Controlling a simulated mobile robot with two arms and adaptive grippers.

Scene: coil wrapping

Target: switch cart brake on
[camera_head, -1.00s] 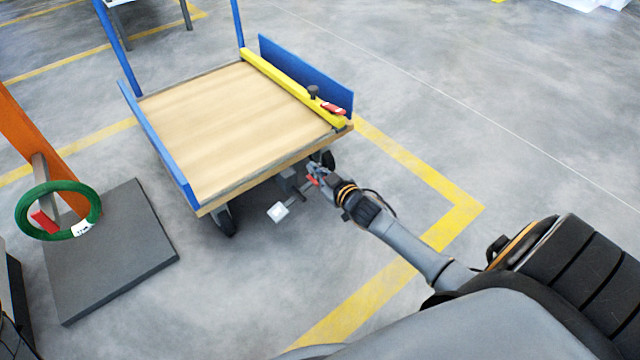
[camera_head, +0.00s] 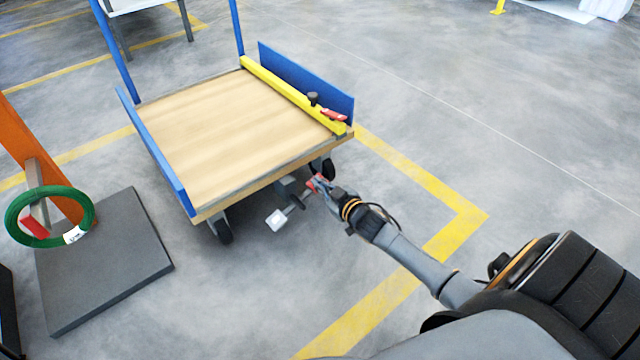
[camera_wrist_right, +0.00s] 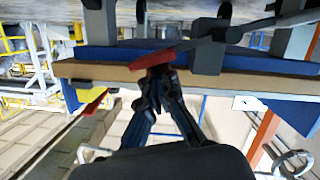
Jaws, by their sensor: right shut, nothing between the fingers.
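The cart (camera_head: 215,140) has a wooden deck with blue side panels and posts. Under its near right corner is a brake lever (camera_head: 296,207), a grey bar with a white pad (camera_head: 277,219) at one end and a red pad (camera_head: 315,182) at the other. My right gripper (camera_head: 321,187) is shut and empty at the red end. In the right wrist view the shut fingertips (camera_wrist_right: 157,76) are right at the red pad (camera_wrist_right: 155,59), seemingly touching it; the grey bar (camera_wrist_right: 270,22) runs off to the right. My left gripper is not in view.
A yellow bar (camera_head: 285,87) with a red-handled clamp lies along the deck's right edge. A green coil (camera_head: 48,217) hangs on an orange stand with a dark base plate (camera_head: 110,275) at left. The floor right of the cart is clear.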

